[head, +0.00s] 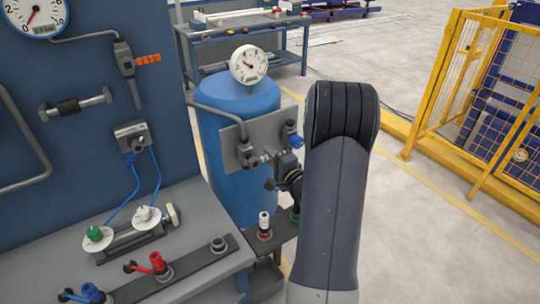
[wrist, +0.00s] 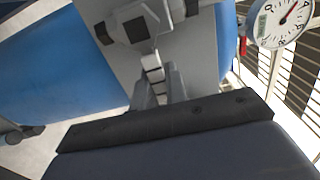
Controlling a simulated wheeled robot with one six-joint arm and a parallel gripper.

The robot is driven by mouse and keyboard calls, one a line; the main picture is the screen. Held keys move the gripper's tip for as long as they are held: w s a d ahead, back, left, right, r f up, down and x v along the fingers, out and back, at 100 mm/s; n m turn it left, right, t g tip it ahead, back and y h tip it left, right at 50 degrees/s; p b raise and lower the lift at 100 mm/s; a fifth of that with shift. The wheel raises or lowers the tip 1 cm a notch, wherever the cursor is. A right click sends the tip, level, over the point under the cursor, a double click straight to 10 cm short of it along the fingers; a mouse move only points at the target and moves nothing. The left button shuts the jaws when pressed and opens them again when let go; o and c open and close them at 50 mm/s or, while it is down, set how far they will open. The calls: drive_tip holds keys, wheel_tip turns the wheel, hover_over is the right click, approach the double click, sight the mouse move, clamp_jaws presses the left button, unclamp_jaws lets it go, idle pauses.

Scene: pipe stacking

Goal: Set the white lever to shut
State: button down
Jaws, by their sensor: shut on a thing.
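The white lever (wrist: 152,67) shows in the wrist view as a short pale bar running down from a dark grey valve body (wrist: 134,24). My gripper (wrist: 158,88) has a finger on each side of it and is shut on the lever. In the head view my gripper (head: 274,170) is in front of the grey plate (head: 231,134) on the blue tank (head: 226,180), close to the valve (head: 244,153) on that plate. There the lever is small and partly covered by my gripper, so its exact angle cannot be told.
A gauge (head: 249,64) stands above the tank; it also shows in the wrist view (wrist: 285,22). The bench (head: 195,278) with several coloured valves is at lower left. A yellow fence (head: 470,75) stands right, beyond open floor.

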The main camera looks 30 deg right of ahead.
drive_tip(key=shift+f, duration=0.1)
drive_tip(key=c, duration=1.4)
unclamp_jaws()
drive_tip(key=shift+c, duration=0.2)
drive_tip(key=shift+s, duration=0.1)
drive_tip(key=s+b, duration=0.1)
drive_tip(key=s, duration=0.9)
drive_tip(key=shift+s+d+b, duration=0.2)
drive_tip(key=shift+s+b, duration=0.1)
drive_tip(key=w, duration=0.5)
drive_tip(key=w+p, duration=0.1)
drive_tip(key=w, duration=0.5)
drive_tip(key=shift+a+p, duration=0.2)
drive_tip(key=shift+p, duration=0.1)
drive_tip(key=shift+s, duration=0.1)
